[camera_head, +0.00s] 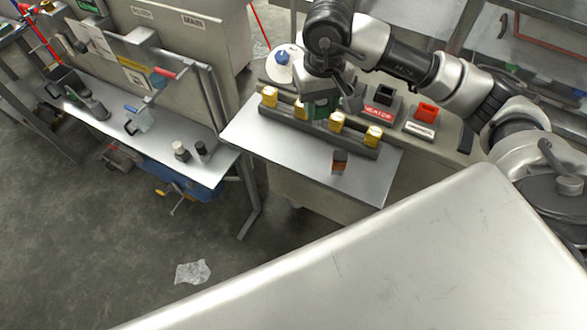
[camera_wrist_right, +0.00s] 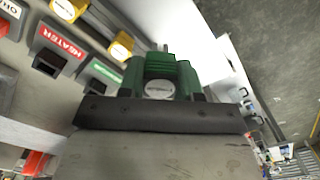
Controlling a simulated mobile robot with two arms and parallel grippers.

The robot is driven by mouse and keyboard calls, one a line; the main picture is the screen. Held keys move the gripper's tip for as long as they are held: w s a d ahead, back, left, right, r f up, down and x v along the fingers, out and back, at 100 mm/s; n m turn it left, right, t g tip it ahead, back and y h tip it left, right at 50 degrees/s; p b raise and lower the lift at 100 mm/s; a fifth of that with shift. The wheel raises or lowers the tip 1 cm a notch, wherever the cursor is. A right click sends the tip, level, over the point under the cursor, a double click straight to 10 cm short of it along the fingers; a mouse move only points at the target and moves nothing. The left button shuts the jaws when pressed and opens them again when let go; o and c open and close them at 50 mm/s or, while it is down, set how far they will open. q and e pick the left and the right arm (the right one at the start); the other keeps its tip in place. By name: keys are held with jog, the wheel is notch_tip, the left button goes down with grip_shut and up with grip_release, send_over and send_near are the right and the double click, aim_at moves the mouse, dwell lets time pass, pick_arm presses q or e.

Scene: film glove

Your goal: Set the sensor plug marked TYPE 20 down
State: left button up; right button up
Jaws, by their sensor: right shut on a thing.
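My right gripper (camera_head: 319,108) is shut on a green plug (camera_wrist_right: 160,75), which fills the space between its jaws in the right wrist view. The plug has a pale round label, too small to read. In the head view only a bit of its green (camera_head: 320,123) shows below the jaws, over the rack (camera_head: 357,146) with yellow plugs. I cannot tell whether the plug touches the rack or the shelf. My left gripper is not in view.
Yellow plugs (camera_head: 373,136) stand in the rack. A small orange and dark block (camera_head: 339,162) sits on the metal shelf (camera_head: 290,150), whose front left is bare. Behind are a HEATER socket (camera_head: 378,105), a red socket (camera_head: 425,114) and a white disc with a blue knob (camera_head: 283,62).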

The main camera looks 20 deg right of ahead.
jog(key=shift+a+f, duration=0.25)
jog(key=shift+a, duration=0.15)
jog(key=w+a+f+p, duration=0.1)
jog(key=w+a+f, duration=0.1)
jog(key=f, duration=0.1)
jog(key=w+a+f+p, duration=0.2)
jog(key=w+a+f, duration=0.1)
jog(key=w+a+f+p, duration=0.1)
jog(key=w+a+f, duration=0.1)
jog(key=f, duration=0.2)
jog(key=shift+w+a, duration=0.35)
jog(key=shift+a, duration=0.05)
jog(key=shift+f, duration=0.25)
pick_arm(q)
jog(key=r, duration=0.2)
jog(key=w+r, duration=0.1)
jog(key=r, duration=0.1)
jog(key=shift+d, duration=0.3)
pick_arm(e)
jog(key=shift+f, duration=0.1)
